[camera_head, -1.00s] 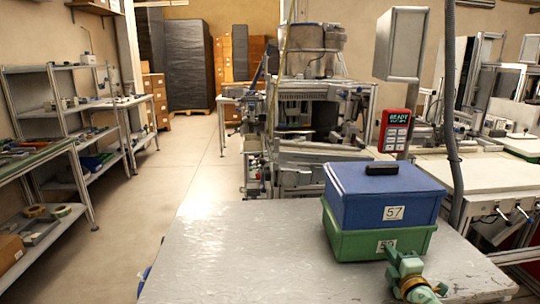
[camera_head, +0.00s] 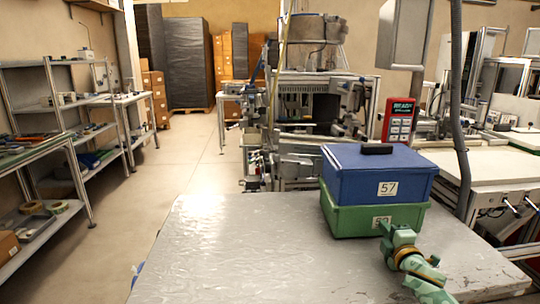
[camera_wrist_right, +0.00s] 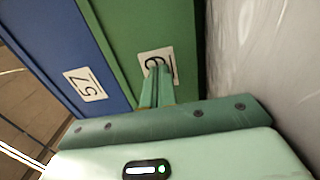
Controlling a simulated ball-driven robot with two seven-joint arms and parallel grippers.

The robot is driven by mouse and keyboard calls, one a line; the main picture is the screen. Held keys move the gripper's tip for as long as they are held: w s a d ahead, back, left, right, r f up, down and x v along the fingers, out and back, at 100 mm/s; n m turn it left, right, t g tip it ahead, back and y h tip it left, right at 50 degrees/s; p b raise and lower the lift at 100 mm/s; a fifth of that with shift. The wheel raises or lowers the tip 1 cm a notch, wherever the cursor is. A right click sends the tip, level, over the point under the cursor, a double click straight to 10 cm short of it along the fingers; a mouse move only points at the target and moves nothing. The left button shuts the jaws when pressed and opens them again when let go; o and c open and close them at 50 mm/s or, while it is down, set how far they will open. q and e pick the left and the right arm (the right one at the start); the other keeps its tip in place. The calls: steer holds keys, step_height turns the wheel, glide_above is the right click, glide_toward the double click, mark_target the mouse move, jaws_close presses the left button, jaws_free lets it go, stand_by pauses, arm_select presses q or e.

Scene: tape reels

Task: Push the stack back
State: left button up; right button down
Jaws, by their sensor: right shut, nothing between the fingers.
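The stack is a blue box (camera_head: 350,188) labelled 57 on top of a green box (camera_head: 345,221) with a partly covered label. It stands upright near the back edge of the grey table (camera_head: 230,250). My right gripper (camera_head: 384,230) is shut and empty, with its fingertips at the front face of the green box. In the right wrist view, the closed fingers (camera_wrist_right: 157,75) meet the green box (camera_wrist_right: 125,25) over its white label, apparently touching. The blue box (camera_wrist_right: 60,45) shows beside it there. My left gripper is not in view.
A red panel reading READY (camera_head: 398,119) stands behind the stack. A grey vertical hose (camera_head: 460,130) passes to the right. Machinery (camera_head: 310,110) stands beyond the table's back edge. The table's left side is clear. Shelves (camera_head: 85,160) line the left wall.

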steer(key=shift+w+f, duration=0.1)
steer(key=shift+w, duration=0.4)
steer(key=shift+s, duration=0.15)
steer(key=s+p, duration=0.1)
steer(key=s, duration=0.1)
steer(key=s+p, duration=0.3)
steer(key=shift+s+d+r, duration=0.1)
steer(key=shift+s+r, duration=0.25)
steer(key=shift+s+f, duration=0.15)
steer(key=shift+s, duration=0.4)
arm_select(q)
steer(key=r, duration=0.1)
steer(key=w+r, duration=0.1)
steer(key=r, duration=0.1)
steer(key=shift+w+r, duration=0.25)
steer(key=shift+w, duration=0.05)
arm_select(e)
steer(key=shift+f, duration=0.15)
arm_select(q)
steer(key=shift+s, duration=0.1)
arm_select(e)
steer(key=shift+s, duration=0.1)
